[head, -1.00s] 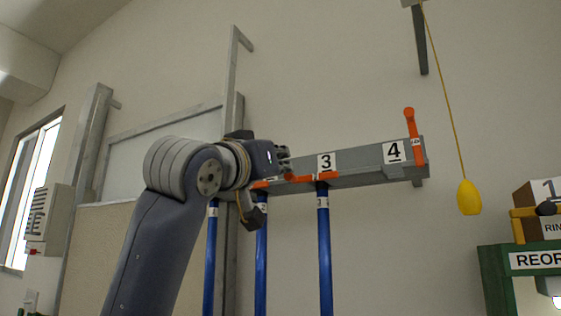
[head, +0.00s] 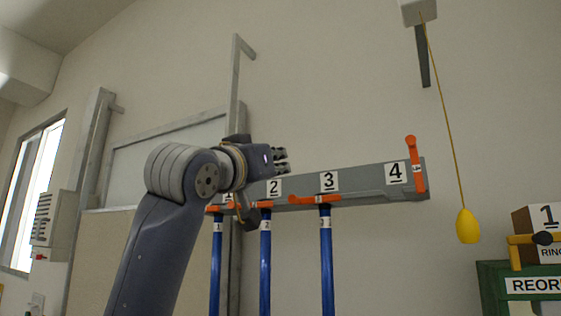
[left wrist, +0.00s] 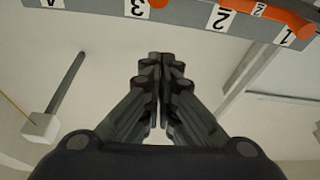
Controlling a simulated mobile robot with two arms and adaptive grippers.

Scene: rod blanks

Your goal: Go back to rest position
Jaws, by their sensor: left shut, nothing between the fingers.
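My left gripper (head: 281,160) is shut and empty, in front of the wall just above the rack's left part. In the left wrist view its fingers (left wrist: 160,75) are together with nothing between them. The grey rack (head: 358,180) carries number labels; 2, 3 and 4 read clearly. Blue rods with orange tops hang at the left (head: 216,260), at 2 (head: 265,265) and at 3 (head: 326,260). An orange handle (head: 415,160) stands upright at the rack's right end, by label 4. The rack also shows upside down in the left wrist view (left wrist: 180,12). My right gripper is not in view.
A yellow pull weight (head: 467,226) hangs on a cord right of the rack. A green stand (head: 497,285) with a numbered box (head: 530,222) is at the far right. A metal frame (head: 238,90) stands behind my arm.

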